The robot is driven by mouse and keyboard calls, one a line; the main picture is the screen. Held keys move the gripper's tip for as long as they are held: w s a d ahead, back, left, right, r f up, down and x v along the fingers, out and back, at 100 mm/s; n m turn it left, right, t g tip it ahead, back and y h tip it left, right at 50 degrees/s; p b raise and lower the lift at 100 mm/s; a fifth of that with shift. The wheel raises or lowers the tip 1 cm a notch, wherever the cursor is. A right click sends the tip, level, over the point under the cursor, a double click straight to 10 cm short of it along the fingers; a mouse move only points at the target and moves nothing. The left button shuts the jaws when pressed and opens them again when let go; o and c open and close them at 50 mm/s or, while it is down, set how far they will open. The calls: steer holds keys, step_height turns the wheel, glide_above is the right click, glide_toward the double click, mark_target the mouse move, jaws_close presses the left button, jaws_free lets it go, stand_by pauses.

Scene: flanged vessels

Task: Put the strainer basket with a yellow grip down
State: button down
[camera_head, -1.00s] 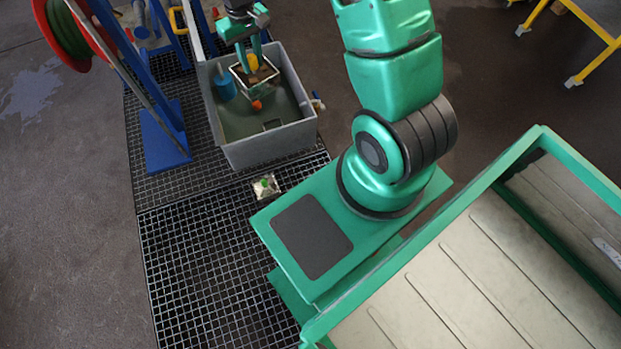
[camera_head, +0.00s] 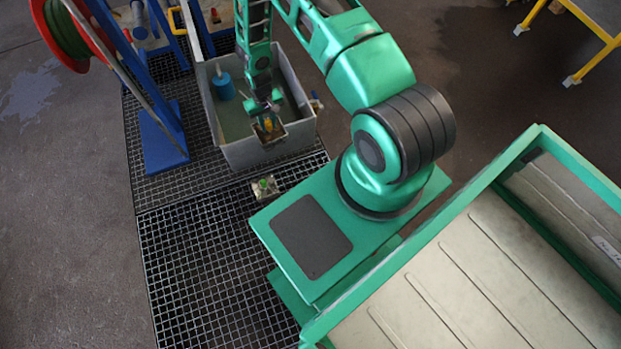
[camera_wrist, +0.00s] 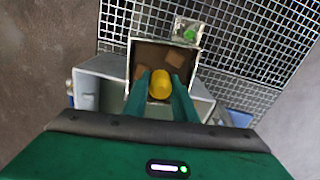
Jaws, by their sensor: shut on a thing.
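My gripper (camera_head: 266,112) points down and is shut on the yellow grip (camera_wrist: 160,83) of a pale-rimmed square strainer basket (camera_head: 283,129). In the wrist view its two green fingers stand either side of the grip, and the basket (camera_wrist: 132,55) shows brown patches inside. In the head view the basket overlaps the near end of a grey tank (camera_head: 239,152). In the wrist view it reaches past the tank's edge towards the grating. Its exact height above the tank is hard to tell, and its underside is hidden.
A small item with a green top (camera_head: 264,188) lies on the grating (camera_head: 200,270) just in front of the tank. A blue cylinder (camera_head: 223,86) is inside the tank at left. A blue stand (camera_head: 165,150) with a red reel is to the left. The near grating is clear.

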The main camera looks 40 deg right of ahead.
steer(key=s+f+m, duration=0.1)
steer(key=s+f, duration=0.5)
steer(key=f, duration=0.4)
steer(key=s+f, duration=0.6)
steer(key=f, duration=0.5)
steer(key=d+f, duration=1)
steer(key=d, duration=0.1)
steer(key=shift+d+f, duration=0.15)
steer(key=shift+f, duration=0.25)
steer(key=shift+f, duration=0.1)
steer(key=c, duration=1.5)
jaws_free()
steer(key=shift+o, duration=0.2)
